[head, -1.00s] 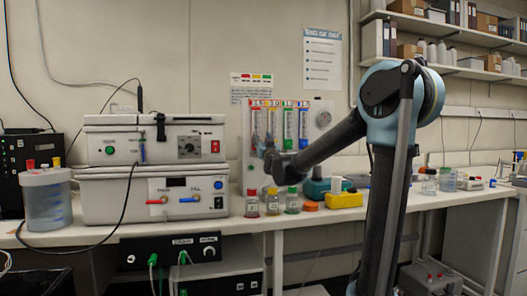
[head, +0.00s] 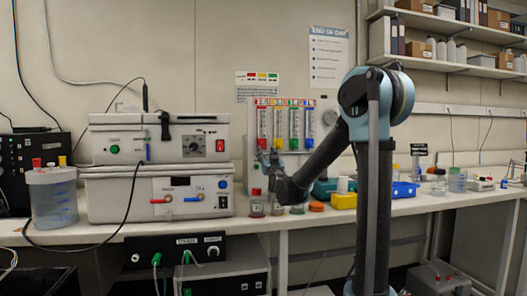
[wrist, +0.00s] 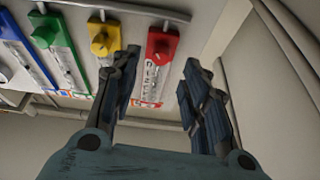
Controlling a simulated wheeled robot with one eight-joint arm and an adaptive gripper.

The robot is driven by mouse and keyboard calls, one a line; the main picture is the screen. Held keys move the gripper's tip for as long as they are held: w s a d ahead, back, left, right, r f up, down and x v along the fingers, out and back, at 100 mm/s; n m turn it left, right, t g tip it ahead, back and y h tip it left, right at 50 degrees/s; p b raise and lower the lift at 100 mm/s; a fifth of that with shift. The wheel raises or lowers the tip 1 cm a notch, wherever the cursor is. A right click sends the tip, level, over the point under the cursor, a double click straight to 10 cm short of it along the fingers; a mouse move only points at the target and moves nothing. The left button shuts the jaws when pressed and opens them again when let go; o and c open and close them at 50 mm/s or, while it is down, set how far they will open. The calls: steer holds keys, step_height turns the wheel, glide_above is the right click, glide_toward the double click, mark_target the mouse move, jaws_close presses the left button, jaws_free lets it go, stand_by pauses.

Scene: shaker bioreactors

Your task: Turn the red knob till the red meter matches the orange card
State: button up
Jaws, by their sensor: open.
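The meter panel (head: 318,150) stands against the wall in the head view, with red, yellow, green and blue columns. The red meter (head: 262,124) is its leftmost column; its reading is too small to tell. In the wrist view the red knob (wrist: 162,43) sits on a red block above a white scale strip (wrist: 155,82). My gripper (wrist: 161,60) is open, its fingers on either side of the red knob's line, with no clear contact. I cannot make out an orange card.
The yellow knob (wrist: 100,42) is close beside my left finger in the wrist view. Small bottles (head: 256,205), an orange lid (head: 316,206) and a yellow box (head: 343,201) stand on the bench below. The stacked white bioreactor (head: 158,195) is to the left.

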mark_target(263, 146)
steer(key=shift+x, duration=3.05)
jaws_close()
